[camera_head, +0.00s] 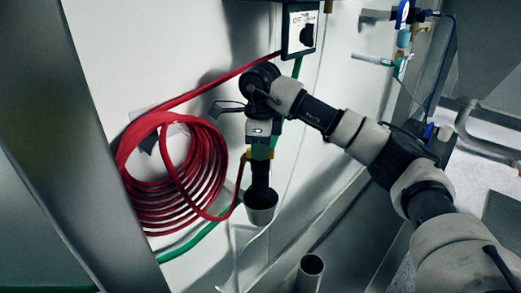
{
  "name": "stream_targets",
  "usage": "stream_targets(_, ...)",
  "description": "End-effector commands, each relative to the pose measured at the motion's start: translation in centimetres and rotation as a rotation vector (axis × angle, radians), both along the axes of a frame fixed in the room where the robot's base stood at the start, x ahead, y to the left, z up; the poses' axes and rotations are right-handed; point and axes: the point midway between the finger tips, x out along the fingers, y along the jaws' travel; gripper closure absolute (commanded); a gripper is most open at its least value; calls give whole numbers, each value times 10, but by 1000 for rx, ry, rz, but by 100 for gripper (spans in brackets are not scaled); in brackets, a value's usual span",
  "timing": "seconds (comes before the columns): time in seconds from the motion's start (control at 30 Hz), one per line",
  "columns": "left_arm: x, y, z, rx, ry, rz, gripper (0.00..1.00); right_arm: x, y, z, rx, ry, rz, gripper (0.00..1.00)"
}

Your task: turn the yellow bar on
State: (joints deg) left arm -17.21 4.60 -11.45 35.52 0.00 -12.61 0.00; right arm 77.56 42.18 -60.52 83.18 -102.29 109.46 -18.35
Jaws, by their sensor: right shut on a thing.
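A small patch of yellow (249,154), which I take to be the yellow bar, shows just below the wrist of my right arm, on a dark upright fitting. Most of the bar is hidden, and its angle cannot be told. My right gripper (261,151) points down at this spot and is shut on the yellow bar. Its fingertips are hard to make out against the dark parts. Below it a black piece ends in a grey cup-like part (262,207). My left gripper is not in view.
A coiled red hose (180,205) hangs on the white wall left of the gripper. A green hose (190,243) runs below. A switch box with a black knob (307,34) is above. Blue-handled valves (403,13) are at upper right. An open pipe (312,265) stands below.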

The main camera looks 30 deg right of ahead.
Motion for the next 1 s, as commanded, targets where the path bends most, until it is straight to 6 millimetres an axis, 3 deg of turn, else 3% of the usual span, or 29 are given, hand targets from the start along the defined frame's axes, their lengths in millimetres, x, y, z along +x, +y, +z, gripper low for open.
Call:
stream_targets(0.5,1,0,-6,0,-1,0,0,0,0,0,0,0,-445,100)
stream_targets(1.0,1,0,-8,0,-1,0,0,0,0,0,0,0,-630,100)
